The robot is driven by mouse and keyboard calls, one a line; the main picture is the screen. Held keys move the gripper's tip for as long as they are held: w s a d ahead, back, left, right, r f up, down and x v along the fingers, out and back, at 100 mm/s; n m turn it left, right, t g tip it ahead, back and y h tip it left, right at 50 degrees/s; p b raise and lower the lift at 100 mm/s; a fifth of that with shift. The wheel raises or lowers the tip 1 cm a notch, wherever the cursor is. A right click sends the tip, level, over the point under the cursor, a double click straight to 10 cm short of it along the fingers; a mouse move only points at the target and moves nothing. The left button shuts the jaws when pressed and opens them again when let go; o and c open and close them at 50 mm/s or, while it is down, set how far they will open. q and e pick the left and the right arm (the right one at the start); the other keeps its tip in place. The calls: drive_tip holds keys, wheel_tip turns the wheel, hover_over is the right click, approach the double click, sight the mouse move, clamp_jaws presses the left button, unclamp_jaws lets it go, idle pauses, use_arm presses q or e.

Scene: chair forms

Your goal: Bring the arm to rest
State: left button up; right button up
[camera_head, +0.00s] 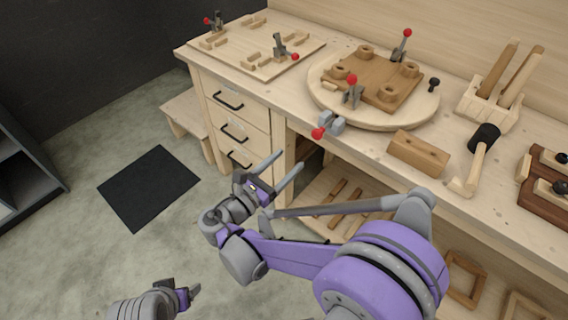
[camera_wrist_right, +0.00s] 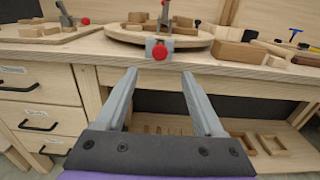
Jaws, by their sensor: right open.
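My right gripper (camera_head: 277,174) is open and empty, in the air in front of the workbench. In the right wrist view its two fingers (camera_wrist_right: 158,100) stand apart with nothing between them, below the bench's front edge. My left gripper (camera_head: 184,292) shows only in part at the bottom left of the head view, over the floor; its jaws are too unclear to judge.
The workbench (camera_head: 455,195) runs along the right, with drawers (camera_head: 231,130) on its left side. A grey clamp with a red knob (camera_head: 331,124) sits at its front edge. A round board (camera_head: 375,122) holds a brown wooden piece (camera_head: 380,75). The floor around the black mat (camera_head: 147,186) is clear.

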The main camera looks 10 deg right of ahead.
drive_tip(key=shift+w+d, duration=0.1)
idle(0.4)
drive_tip(key=s+d+m+g+y+p, duration=0.5)
drive_tip(key=s+d+m, duration=0.35)
drive_tip(key=d, duration=0.25)
drive_tip(key=s+a+r+m+y+p, duration=0.1)
drive_tip(key=s+a+m+y+p, duration=0.3)
drive_tip(key=s+m+y, duration=0.5)
drive_tip(key=shift+s+a+m+g+p, duration=0.25)
drive_tip(key=shift+s+m+p, duration=0.8)
drive_tip(key=shift+m, duration=3)
drive_tip(key=shift+s+d+b, duration=0.1)
drive_tip(key=shift+s+b, duration=0.3)
